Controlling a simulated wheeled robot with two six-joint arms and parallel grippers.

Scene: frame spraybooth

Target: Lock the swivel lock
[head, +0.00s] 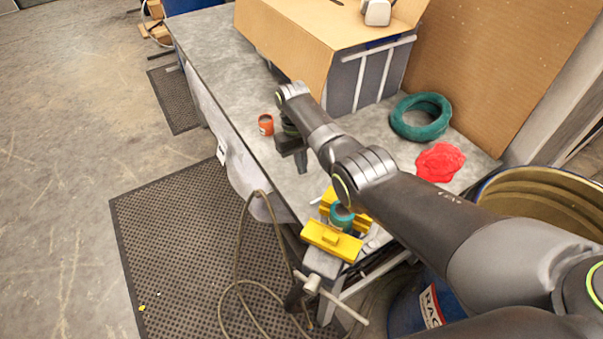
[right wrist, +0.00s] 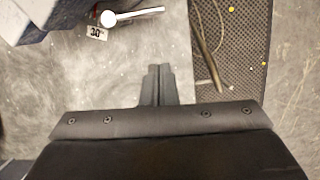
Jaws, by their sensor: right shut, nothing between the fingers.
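A bench vise with yellow jaws (head: 333,240) sits at the near corner of the grey table, a teal ring-shaped piece (head: 341,217) between its jaws. In the right wrist view a silver lever with a round end (right wrist: 132,16) lies beside a dark blue body at the top left; it looks like the swivel lock. In the head view I cannot make the lever out clearly. My right gripper (head: 302,168) is shut and empty, pointing down over the table beyond the vise. Its fingers (right wrist: 158,70) are apart from the lever. My left gripper is out of view.
A small label reading 30 (right wrist: 97,32) is beside the lever. An orange cup (head: 266,124), a cardboard box (head: 290,45), teal rings (head: 420,117) and a red cloth (head: 440,162) are on the table. A hose (head: 238,262) hangs by the vise. A barrel (head: 540,195) stands at right.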

